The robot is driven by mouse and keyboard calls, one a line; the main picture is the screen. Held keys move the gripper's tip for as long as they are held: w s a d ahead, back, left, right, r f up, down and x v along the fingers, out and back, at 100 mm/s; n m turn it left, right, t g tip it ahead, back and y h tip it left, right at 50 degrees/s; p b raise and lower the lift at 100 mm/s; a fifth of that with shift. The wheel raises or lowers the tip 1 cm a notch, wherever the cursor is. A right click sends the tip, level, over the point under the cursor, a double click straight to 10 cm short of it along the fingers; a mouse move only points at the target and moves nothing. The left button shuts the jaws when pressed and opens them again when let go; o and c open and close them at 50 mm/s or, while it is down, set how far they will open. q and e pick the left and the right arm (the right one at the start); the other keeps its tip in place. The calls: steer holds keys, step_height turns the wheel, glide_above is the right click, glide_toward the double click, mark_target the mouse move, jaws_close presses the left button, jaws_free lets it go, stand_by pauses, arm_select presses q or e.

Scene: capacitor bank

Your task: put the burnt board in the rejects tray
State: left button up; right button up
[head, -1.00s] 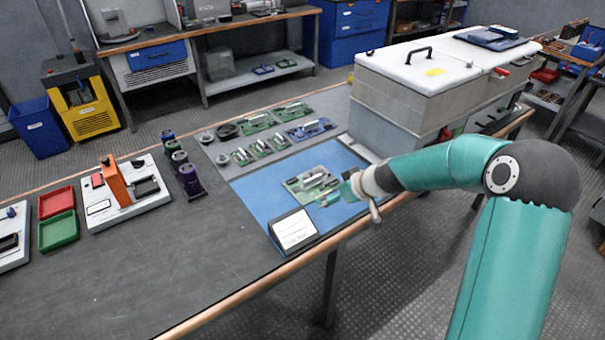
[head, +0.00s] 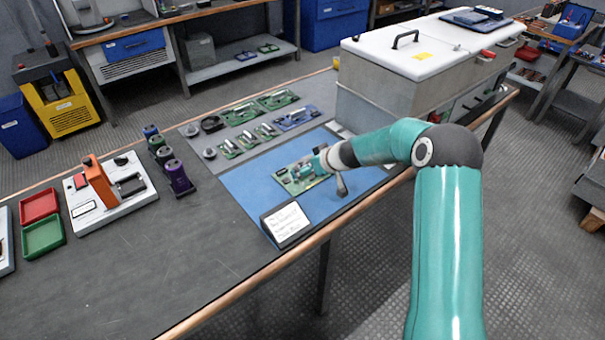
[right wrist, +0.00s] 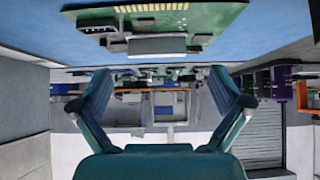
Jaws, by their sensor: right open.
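A green board (head: 292,180) lies flat on the blue mat (head: 250,190); burn marks are too small to tell. My right gripper (head: 318,165) is low at its right edge and partly hides it. In the right wrist view, which is upside down, the green board (right wrist: 185,20) is at the top, and the gripper (right wrist: 162,85) is open with nothing between its fingers. A red tray (head: 40,205) and a green tray (head: 43,237) sit empty at the bench's left; no reject label is readable. My left gripper is out of view.
More boards (head: 278,99) lie behind the mat. A white card (head: 286,224) stands at the mat's front edge. Dark and purple cylinders (head: 178,176) and an orange-and-white fixture (head: 98,182) stand between mat and trays. A large white-lidded box (head: 420,50) is behind right.

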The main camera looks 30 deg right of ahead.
steer(key=p+x, duration=0.1)
steer(key=x, duration=0.1)
steer(key=p+x, duration=0.1)
steer(key=x, duration=0.1)
steer(key=shift+w+d+f, duration=0.15)
steer(key=shift+d, duration=0.1)
steer(key=shift+w+f, duration=0.25)
steer(key=shift+f, duration=0.1)
steer(key=c, duration=1.3)
steer(key=shift+r, duration=0.1)
step_height(320, 180, up, 9)
steer(key=p, duration=0.4)
steer(key=shift+p, duration=0.4)
steer(key=shift+a+r, duration=0.15)
steer(key=shift+r, duration=0.3)
steer(key=s+a+r+m, duration=0.1)
steer(key=s+a, duration=0.6)
steer(key=a, duration=0.4)
steer(key=s+a+r, duration=0.1)
steer(key=s+a, duration=0.6)
steer(key=a, duration=0.4)
steer(key=shift+h, duration=0.4)
steer(key=s+f, duration=0.4)
steer(key=shift+d+f, duration=0.1)
steer(key=shift+d, duration=0.05)
